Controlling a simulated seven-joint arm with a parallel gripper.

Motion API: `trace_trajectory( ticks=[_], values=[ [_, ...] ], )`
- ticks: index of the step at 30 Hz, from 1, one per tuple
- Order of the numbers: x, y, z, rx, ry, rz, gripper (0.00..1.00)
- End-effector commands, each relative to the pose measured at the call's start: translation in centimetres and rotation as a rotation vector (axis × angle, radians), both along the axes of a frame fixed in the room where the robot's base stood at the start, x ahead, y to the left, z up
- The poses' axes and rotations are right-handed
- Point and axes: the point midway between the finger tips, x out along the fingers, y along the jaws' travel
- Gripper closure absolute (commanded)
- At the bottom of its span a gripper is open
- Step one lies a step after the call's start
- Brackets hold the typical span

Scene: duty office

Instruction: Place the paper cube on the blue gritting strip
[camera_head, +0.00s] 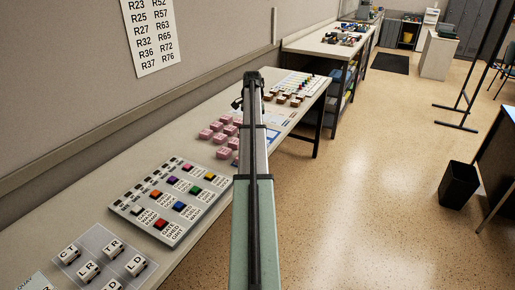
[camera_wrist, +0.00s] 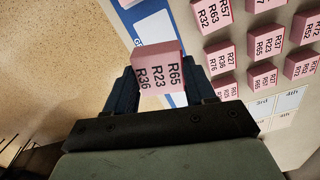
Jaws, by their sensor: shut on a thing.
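My gripper (camera_wrist: 163,88) is shut on a pink paper cube (camera_wrist: 160,69) marked R65, R23 and R36. The cube sits between the dark fingertips in the wrist view, its lettered face toward the camera. The blue gritting strip (camera_wrist: 179,99), with a white panel and a partly hidden letter G, lies on the table behind the cube in that view. The cube covers part of the strip. I cannot tell how high the cube is above it. In the head view my own arm hides the gripper's hold and the cube.
Several other pink cubes (camera_wrist: 268,40) stand in rows right of the strip, on the table. A button panel (camera_head: 173,200) and a tray of lettered blocks (camera_head: 98,252) are nearer on the table. The table edge and speckled floor (camera_wrist: 55,50) lie left of the strip in the wrist view.

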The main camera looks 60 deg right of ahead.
Motion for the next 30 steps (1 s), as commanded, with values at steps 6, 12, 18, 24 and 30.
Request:
trace_trajectory(
  ticks=[6,12,18,24,30],
  values=[
    [-0.4,0.7,-0.1,0.005,0.004,0.148,0.76],
    [-0.4,0.8,-0.3,0.007,0.005,0.225,0.76],
    [-0.4,0.8,-2.3,0.007,0.006,0.235,0.76],
    [-0.4,0.8,-5.5,0.008,0.006,0.234,0.76],
    [-0.3,0.8,-6.9,0.006,0.005,0.234,0.76]
  ],
)
